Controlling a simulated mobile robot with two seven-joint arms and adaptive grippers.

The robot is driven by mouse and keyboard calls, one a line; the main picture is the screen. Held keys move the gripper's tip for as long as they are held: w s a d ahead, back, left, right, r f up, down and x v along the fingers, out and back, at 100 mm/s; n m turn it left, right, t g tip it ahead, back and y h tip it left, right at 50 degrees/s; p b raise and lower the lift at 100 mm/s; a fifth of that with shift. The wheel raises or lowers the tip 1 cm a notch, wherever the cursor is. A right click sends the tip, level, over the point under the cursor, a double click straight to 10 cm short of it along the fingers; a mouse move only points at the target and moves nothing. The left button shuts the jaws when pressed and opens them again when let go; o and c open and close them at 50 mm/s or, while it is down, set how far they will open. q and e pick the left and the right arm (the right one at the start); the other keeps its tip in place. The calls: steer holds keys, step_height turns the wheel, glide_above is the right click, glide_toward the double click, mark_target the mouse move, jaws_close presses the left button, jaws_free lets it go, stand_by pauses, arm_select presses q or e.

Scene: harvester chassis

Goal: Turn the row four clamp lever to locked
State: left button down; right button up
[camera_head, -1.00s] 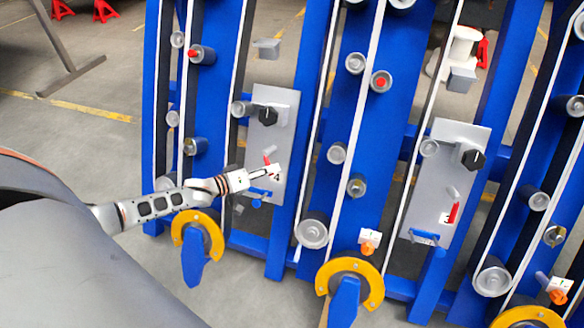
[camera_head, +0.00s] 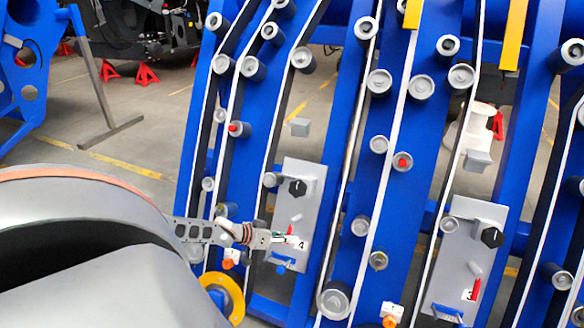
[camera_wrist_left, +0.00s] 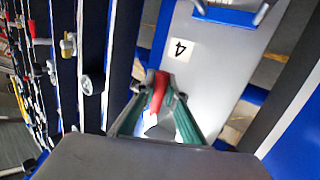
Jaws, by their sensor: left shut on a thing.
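The row four clamp lever is a red lever (camera_wrist_left: 160,88) on a grey panel (camera_head: 305,190) beside a white label reading 4 (camera_head: 299,243). The label also shows in the left wrist view (camera_wrist_left: 180,49). My left gripper (camera_head: 285,237) reaches the lower part of this panel from the left. In the left wrist view its green-lined fingers (camera_wrist_left: 160,112) are shut on the red lever, which sticks out beyond them. In the head view the gripper mostly hides the lever. My right gripper is in neither view.
A black knob (camera_head: 297,188) sits above the lever and a blue handle (camera_head: 284,265) below it. A similar panel (camera_head: 455,255) with its own red lever (camera_head: 475,289) stands to the right. Blue beams, rollers and white-edged belts surround both panels.

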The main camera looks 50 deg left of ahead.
arm_select(q)
steer(key=shift+f, duration=0.1)
steer(key=c, duration=2.1)
jaws_free()
steer(key=shift+s, duration=0.15)
steer(key=shift+v, duration=5.95)
steer(key=shift+a, duration=0.1)
